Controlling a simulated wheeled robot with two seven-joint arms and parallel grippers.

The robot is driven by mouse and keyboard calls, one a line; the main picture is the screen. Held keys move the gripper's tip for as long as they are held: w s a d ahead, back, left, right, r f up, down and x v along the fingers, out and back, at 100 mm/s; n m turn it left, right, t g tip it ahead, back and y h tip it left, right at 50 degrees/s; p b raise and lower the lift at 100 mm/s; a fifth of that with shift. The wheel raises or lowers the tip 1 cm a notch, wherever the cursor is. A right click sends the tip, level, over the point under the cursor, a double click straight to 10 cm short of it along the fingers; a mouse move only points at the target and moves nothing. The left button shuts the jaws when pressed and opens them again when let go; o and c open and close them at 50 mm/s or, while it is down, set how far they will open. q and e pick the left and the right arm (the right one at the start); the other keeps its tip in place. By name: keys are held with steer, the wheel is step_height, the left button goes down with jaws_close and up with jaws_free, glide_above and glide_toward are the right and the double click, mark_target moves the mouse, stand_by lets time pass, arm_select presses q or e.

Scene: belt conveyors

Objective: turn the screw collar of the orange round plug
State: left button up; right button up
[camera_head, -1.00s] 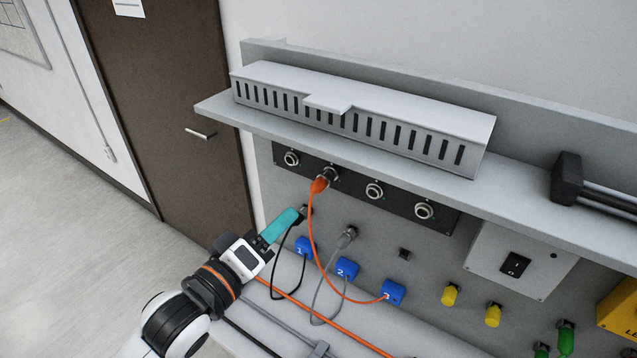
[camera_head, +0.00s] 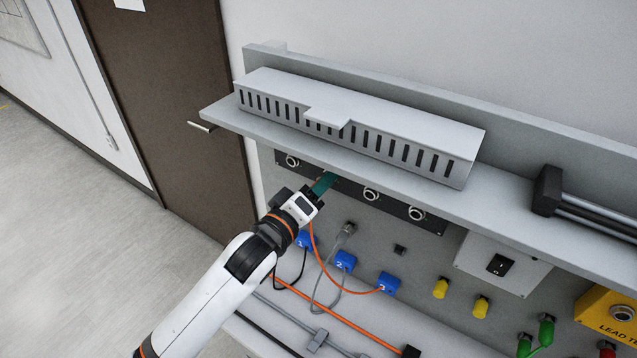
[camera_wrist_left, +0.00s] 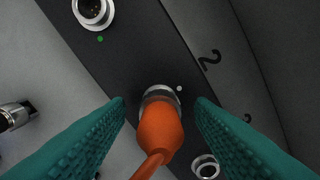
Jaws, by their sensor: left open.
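My left gripper (camera_head: 325,182) is up at the black socket strip under the shelf, its teal fingers pointing at the panel. In the left wrist view its fingers (camera_wrist_left: 158,125) are open, one on each side of the orange round plug (camera_wrist_left: 160,132), with a gap on both sides. The plug sits at a socket on the strip, and a silver ring (camera_wrist_left: 160,92) shows at its far end. In the head view the gripper hides the plug, and only its orange cable (camera_head: 316,245) shows below. My right gripper is not in view.
Other round sockets (camera_head: 372,194) sit along the black strip (camera_head: 395,208). The grey shelf (camera_head: 225,112) with a slotted cover overhangs it closely. Below are blue numbered blocks (camera_head: 345,261), a grey cable plug (camera_head: 348,229) and yellow plugs (camera_head: 440,288). A silver connector (camera_wrist_left: 14,115) shows at left in the wrist view.

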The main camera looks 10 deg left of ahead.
arm_select(q)
steer(key=c, duration=1)
